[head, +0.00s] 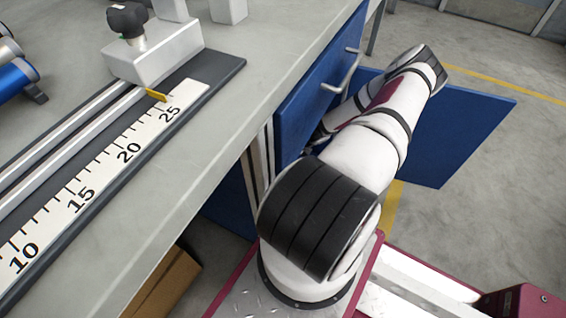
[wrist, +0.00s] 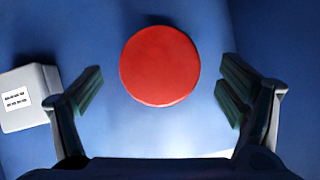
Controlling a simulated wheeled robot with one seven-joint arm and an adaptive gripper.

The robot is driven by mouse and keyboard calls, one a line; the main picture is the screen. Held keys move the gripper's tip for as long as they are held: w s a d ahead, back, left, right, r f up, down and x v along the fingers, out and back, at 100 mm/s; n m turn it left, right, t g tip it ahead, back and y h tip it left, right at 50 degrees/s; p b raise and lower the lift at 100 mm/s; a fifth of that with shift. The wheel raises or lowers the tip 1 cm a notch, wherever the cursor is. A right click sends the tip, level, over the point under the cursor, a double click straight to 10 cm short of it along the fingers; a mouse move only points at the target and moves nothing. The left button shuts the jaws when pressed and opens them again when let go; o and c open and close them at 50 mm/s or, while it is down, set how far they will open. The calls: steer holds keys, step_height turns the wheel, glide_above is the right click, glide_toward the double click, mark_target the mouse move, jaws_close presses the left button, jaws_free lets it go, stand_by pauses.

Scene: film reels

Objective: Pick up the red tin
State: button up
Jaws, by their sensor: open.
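The red tin (wrist: 160,66) shows in the wrist view as a round red disc on a blue surface. It lies ahead of my gripper (wrist: 160,92), roughly centred between the two fingers. The fingers are spread wide, with a visible gap between each finger and the tin. My gripper is open and holds nothing. In the head view the tin and my gripper are hidden; my arm reaches down beside the bench toward the blue cabinet.
A pale box with a label (wrist: 28,98) stands left of the left finger. In the head view are the grey bench (head: 235,105), a ruler scale (head: 100,180), a blue drawer front with handle (head: 318,90) and an open blue door (head: 455,125). A cardboard box (head: 165,285) sits below.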

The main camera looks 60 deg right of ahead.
steer(key=x, duration=0.2)
steer(key=shift+w+f+b, duration=0.15)
steer(key=shift+f+b, duration=0.2)
steer(key=shift+s+b+x, duration=0.15)
steer(key=shift+b+x, duration=0.55)
steer(key=shift+x, duration=0.6)
steer(key=shift+s+b+x, duration=0.1)
steer(key=shift+b+x, duration=0.6)
steer(key=shift+x, duration=0.65)
steer(key=shift+f, duration=0.1)
steer(key=shift+a, duration=0.1)
steer(key=c, duration=1.2)
